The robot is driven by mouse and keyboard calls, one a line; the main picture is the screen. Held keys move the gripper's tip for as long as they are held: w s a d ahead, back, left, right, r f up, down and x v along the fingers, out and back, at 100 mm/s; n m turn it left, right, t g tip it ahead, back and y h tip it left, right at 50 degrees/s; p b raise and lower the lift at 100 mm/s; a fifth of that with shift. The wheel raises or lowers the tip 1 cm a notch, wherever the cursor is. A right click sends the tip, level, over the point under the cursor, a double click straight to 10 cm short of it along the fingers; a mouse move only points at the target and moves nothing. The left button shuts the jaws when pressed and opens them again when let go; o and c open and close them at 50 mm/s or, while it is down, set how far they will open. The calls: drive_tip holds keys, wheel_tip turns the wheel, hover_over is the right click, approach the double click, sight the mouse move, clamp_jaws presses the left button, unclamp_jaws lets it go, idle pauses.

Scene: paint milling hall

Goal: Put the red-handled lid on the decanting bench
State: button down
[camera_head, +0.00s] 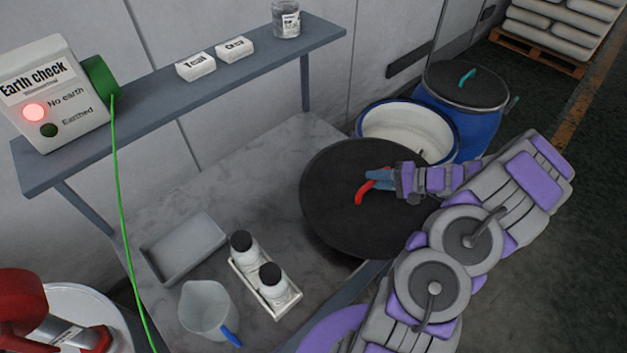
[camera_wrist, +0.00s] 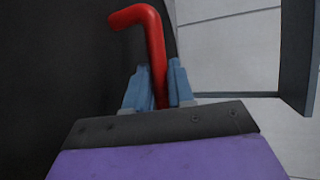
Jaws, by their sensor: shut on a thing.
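The lid is a large black disc (camera_head: 330,205) with a bent red handle (camera_head: 361,190). My gripper (camera_head: 375,182) is shut on the red handle, which also shows between the blue fingers in the wrist view (camera_wrist: 157,60). In the head view the lid appears over the right part of the decanting bench (camera_head: 290,140), a grey marbled top. The lid's right edge is partly behind my arm. I cannot tell whether the lid touches the bench or is held above it.
On the bench are a grey tray (camera_head: 184,246), two black-capped bottles in a white holder (camera_head: 285,304) and a clear jug (camera_head: 207,310). A shelf (camera_head: 270,45) runs behind. An open drum (camera_head: 408,127) and a blue drum with a teal-handled lid (camera_head: 467,85) stand behind the lid.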

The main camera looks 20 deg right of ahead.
sight(327, 173)
drive_tip(key=w+a, duration=0.3)
drive_tip(key=w+a+b, duration=0.1)
drive_tip(key=w+a, duration=0.5)
drive_tip(key=a, duration=0.1)
drive_tip(key=shift+w+f+b, duration=0.3)
drive_tip(key=shift+f+b, duration=0.05)
drive_tip(key=shift+b, duration=0.05)
drive_tip(key=shift+w+d+f, duration=0.1)
drive_tip(key=shift+w+d, duration=0.3)
drive_tip(key=shift+d, duration=0.1)
drive_tip(key=shift+w+f, duration=0.1)
drive_tip(key=shift+w, duration=0.2)
drive_tip(key=a+f, duration=0.1)
drive_tip(key=f+b, duration=0.1)
drive_tip(key=f, duration=0.1)
drive_tip(key=shift+w+a, duration=0.1)
drive_tip(key=shift+a, duration=0.25)
drive_tip(key=shift+a+f, duration=0.1)
drive_tip(key=shift+a, duration=0.25)
drive_tip(key=c, duration=1.4)
unclamp_jaws()
drive_tip(key=shift+d, duration=0.35)
drive_tip(key=o, duration=0.4)
drive_tip(key=shift+d+f, duration=0.1)
drive_tip(key=shift+d, duration=0.45)
drive_tip(key=shift+o, duration=0.2)
drive_tip(key=shift+a, duration=0.7)
